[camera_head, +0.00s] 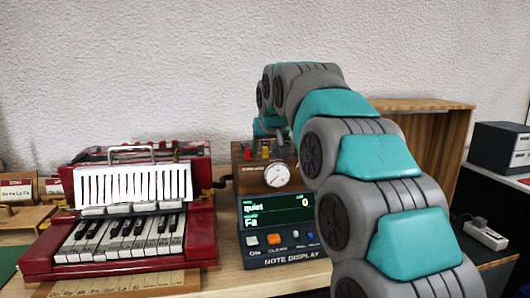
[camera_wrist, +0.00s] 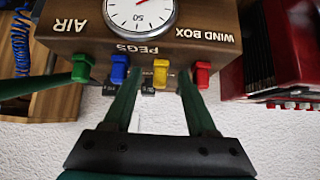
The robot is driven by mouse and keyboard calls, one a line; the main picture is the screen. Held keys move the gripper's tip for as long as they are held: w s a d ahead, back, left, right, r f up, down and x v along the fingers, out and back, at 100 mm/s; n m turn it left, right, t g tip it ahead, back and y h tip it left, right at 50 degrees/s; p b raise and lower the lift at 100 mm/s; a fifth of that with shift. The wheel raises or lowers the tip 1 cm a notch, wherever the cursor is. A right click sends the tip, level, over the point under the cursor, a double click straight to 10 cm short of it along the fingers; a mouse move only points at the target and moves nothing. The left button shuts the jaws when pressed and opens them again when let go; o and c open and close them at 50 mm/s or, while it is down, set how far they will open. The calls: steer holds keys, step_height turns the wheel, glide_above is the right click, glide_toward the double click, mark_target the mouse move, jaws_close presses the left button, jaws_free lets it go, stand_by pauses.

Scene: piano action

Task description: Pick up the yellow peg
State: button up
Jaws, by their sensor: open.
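The yellow peg (camera_wrist: 160,74) stands in the row of pegs on the wooden wind box (camera_wrist: 215,15), between the blue peg (camera_wrist: 119,68) and the red peg (camera_wrist: 202,74). The yellow peg also shows in the head view (camera_head: 265,153) on top of the box. My gripper (camera_wrist: 158,80) is open in the wrist view, with its two dark green fingers pointing toward the box. One finger lies on each side of the yellow peg in the picture. I see no contact with it. In the head view my arm hides part of the peg row.
A green peg (camera_wrist: 82,67) is beyond the blue one. The neighbouring pegs are close to my fingers. A round gauge (camera_head: 277,176) is on the box front. A red accordion (camera_head: 132,215) stands left, and a note display (camera_head: 279,230) stands in front.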

jaws_close()
stand_by(0.3)
steer(key=shift+r, duration=0.1)
stand_by(0.5)
